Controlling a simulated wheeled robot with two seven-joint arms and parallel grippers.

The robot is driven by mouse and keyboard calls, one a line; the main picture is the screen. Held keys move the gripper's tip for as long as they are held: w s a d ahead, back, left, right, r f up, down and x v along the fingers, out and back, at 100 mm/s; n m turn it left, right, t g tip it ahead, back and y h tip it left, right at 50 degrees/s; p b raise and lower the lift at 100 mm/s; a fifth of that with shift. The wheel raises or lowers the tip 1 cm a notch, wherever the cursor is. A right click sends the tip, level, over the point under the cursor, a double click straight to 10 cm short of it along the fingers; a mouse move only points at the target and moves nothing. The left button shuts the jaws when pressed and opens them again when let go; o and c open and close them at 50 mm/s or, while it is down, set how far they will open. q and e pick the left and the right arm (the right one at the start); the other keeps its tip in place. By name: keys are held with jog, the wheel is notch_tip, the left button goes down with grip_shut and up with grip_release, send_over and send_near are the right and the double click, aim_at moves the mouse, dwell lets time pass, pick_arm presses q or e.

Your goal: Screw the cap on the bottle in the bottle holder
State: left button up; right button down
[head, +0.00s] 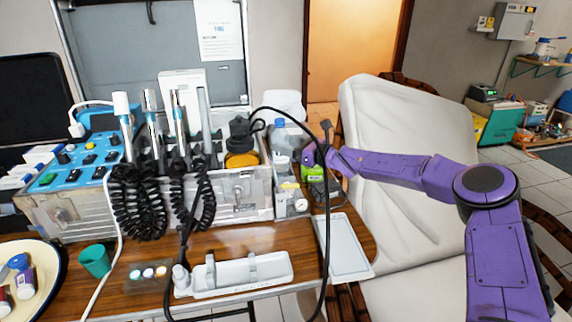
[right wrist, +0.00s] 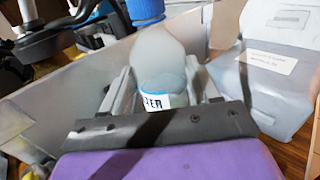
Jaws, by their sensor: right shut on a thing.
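In the right wrist view a translucent bottle (right wrist: 155,55) with a white label and a blue band stands between the fingers of my right gripper (right wrist: 160,88), which is shut on it. A blue piece that looks like a cap (right wrist: 145,9) shows at the bottle's far end; I cannot tell whether it is threaded tight. In the head view a blue cap (head: 280,123) shows on top of a clear bottle (head: 287,138) in the grey holder (head: 292,207) beside the dental unit. My right gripper (head: 309,156) reaches this holder from the right. My left gripper is out of view.
The dental unit (head: 240,192) with coiled hoses stands left of the holder. A dark cable hangs in front of the right gripper. A white tray (head: 240,275), a grey tray (head: 345,250) and a green cup (head: 95,262) are on the table. A reclined chair (head: 395,140) stands behind my right arm.

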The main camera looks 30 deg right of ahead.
jog(key=shift+f, duration=0.25)
jog(key=shift+f, duration=1.95)
jog(key=shift+s, duration=0.1)
jog(key=shift+f+b, duration=0.1)
jog(key=shift+b, duration=0.25)
jog(key=shift+c, duration=1.3)
grip_release()
